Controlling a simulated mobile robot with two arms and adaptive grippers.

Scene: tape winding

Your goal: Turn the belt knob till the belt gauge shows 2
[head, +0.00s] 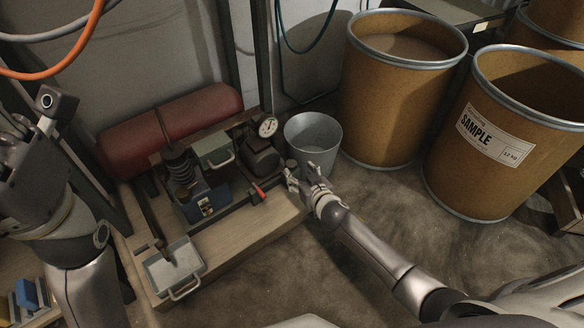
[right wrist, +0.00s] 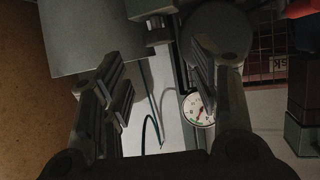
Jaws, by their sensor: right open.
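A round white gauge (head: 267,126) stands on top of the machine, left of the grey bucket. It also shows in the right wrist view (right wrist: 198,108), with a red needle; its numbers are too small to read. My right gripper (head: 291,176) is open and empty at the right end of the machine, just below the bucket. In the right wrist view, a dark round part (right wrist: 215,32) lies beyond the right finger; I cannot tell whether it is the belt knob. My left gripper (head: 25,150) is at the left edge, away from the machine; its fingers are not clear.
A grey bucket (head: 313,150) stands close beyond my right gripper. Large brown drums (head: 385,110) stand behind right. A red tank (head: 170,125) lies behind the machine, and a red-tipped lever (head: 258,191) sticks out at its front. The floor at front middle is clear.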

